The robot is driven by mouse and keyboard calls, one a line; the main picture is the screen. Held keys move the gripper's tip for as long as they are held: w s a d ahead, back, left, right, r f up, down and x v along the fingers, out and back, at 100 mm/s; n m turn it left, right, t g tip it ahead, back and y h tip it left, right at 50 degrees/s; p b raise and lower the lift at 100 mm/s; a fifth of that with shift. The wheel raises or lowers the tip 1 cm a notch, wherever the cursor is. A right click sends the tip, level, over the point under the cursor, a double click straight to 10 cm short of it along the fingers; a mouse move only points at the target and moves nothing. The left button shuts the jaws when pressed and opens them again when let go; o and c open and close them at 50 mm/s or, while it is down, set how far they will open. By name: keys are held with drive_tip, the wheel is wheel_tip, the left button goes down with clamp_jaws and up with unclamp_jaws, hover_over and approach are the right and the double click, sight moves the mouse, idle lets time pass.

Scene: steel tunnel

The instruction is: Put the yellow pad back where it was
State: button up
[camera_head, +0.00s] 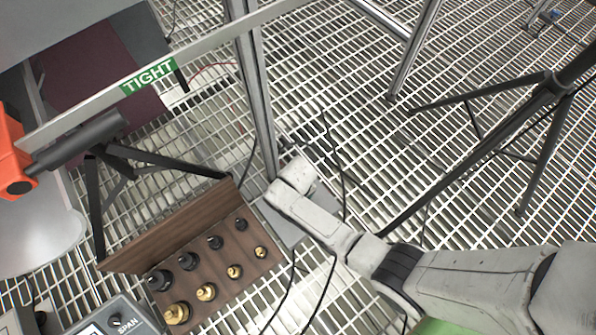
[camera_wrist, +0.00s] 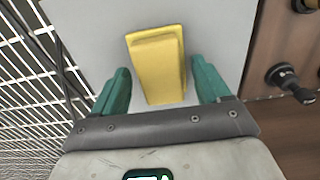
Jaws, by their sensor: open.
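The yellow pad (camera_wrist: 158,63) shows in the wrist view, lying on a light grey flat surface (camera_wrist: 220,30). My gripper (camera_wrist: 160,88) is open, with one green finger on each side of the pad's near part. A gap shows between the pad and each finger, so I see no grip on it. In the head view my arm reaches to the grey plate (camera_head: 284,226) beside the wooden box, and the arm hides the pad and the fingers there.
A wooden box (camera_head: 125,258) with several brass and black weights stands left of my arm. A grey instrument (camera_head: 112,318) is at the lower left. Dark tripod legs (camera_head: 480,150), metal posts (camera_head: 256,90) and loose cables (camera_head: 338,165) stand or lie around. Open grating (camera_head: 400,140) covers the floor.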

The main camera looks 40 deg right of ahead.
wheel_tip(320, 180, up, 12)
drive_tip(key=p, duration=0.7)
drive_tip(key=shift+r, duration=0.15)
drive_tip(key=s+d+r, duration=0.4)
drive_tip(key=s+r, duration=0.4)
drive_tip(key=r, duration=0.1)
drive_tip(key=s+d+r+t, duration=0.1)
drive_tip(key=s+d+r, duration=0.2)
drive_tip(key=s+r, duration=0.5)
drive_tip(key=shift+s+d+r, duration=0.2)
drive_tip(key=shift+d+r, duration=0.2)
drive_tip(key=shift+r, duration=0.1)
drive_tip(key=shift+c, duration=0.2)
